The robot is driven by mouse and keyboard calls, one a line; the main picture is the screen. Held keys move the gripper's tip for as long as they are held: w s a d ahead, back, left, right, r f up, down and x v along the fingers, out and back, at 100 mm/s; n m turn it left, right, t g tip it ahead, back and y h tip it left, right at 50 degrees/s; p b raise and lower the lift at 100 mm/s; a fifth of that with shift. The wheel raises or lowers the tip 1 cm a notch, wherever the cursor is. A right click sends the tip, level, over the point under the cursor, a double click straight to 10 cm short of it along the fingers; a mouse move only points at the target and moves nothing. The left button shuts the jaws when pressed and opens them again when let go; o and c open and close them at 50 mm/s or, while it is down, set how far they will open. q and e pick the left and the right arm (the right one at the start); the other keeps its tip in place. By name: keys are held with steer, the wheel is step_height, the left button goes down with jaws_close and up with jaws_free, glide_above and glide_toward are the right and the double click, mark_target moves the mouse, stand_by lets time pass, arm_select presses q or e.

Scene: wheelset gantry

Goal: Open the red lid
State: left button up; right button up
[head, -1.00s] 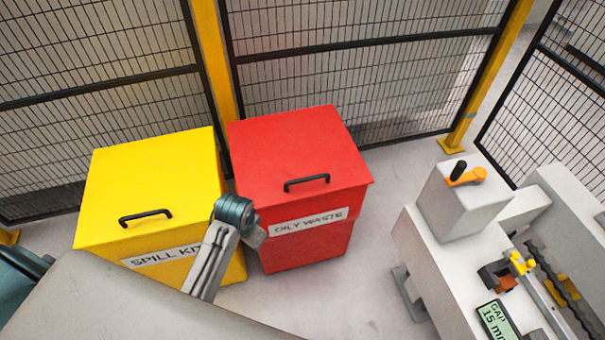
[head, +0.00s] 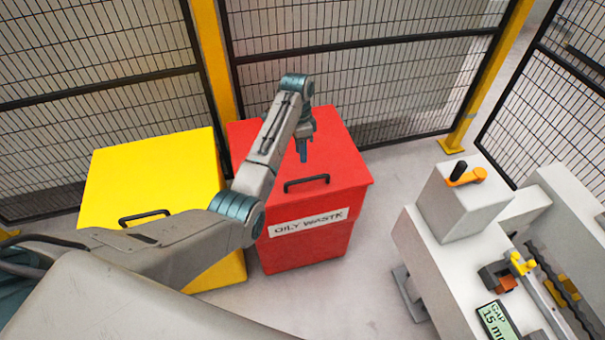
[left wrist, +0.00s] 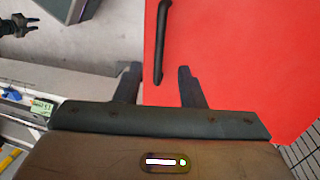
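The red lid (head: 338,155) is closed on the oily waste bin (head: 312,242). Its black handle (head: 307,182) runs along the front part of the lid. My left gripper (head: 303,158) points down above the lid, a little behind the handle in the head view. In the left wrist view the red lid (left wrist: 232,50) fills the upper right and the handle (left wrist: 161,40) reaches down to between the two fingers (left wrist: 158,73). The fingers are spread apart, with gaps to the handle. My right gripper is not clearly made out; a dark gripper-like shape (left wrist: 18,26) shows at the upper left.
A yellow bin (head: 150,175) with a black handle stands left of the red one, partly behind my left arm. Mesh fencing (head: 350,60) with yellow posts closes off the back. A grey machine (head: 465,215) stands at right, with bare floor between.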

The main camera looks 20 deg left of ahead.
arm_select(q)
steer(key=f, duration=0.3)
steer(key=s+f, duration=0.1)
steer(key=f, duration=0.2)
steer(key=d+f, duration=0.1)
steer(key=f, duration=0.2)
steer(key=shift+s+f+p, duration=0.2)
steer(key=shift+s+p, duration=0.1)
jaws_close()
